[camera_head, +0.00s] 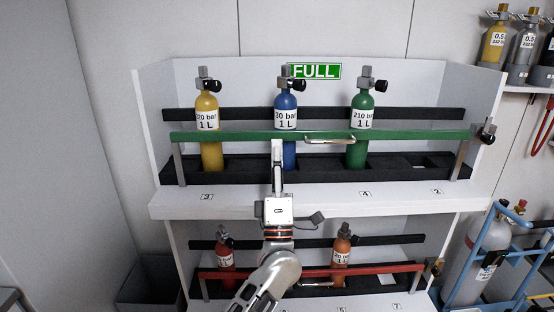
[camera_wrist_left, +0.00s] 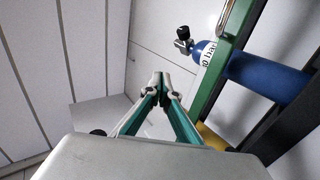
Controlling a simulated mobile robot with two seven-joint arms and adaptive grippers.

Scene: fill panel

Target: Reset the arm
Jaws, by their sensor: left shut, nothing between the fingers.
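My left arm comes up from the bottom of the head view, with the left gripper (camera_head: 277,148) pointing upward in front of the upper shelf. It is shut and empty; its fingertips meet in the left wrist view (camera_wrist_left: 159,79). In the head view it overlaps the blue cylinder (camera_head: 285,103) and hides part of its lower body. In the left wrist view the blue cylinder (camera_wrist_left: 262,76) lies to the right of the fingers, apart from them. My right gripper is not in view.
A green bar (camera_head: 240,136) with a handle (camera_head: 330,141) runs across the yellow (camera_head: 207,105), blue and green (camera_head: 360,105) cylinders under a FULL sign (camera_head: 314,71). Below, a red bar (camera_head: 375,268) crosses red and orange cylinders. A blue trolley (camera_head: 517,262) stands right.

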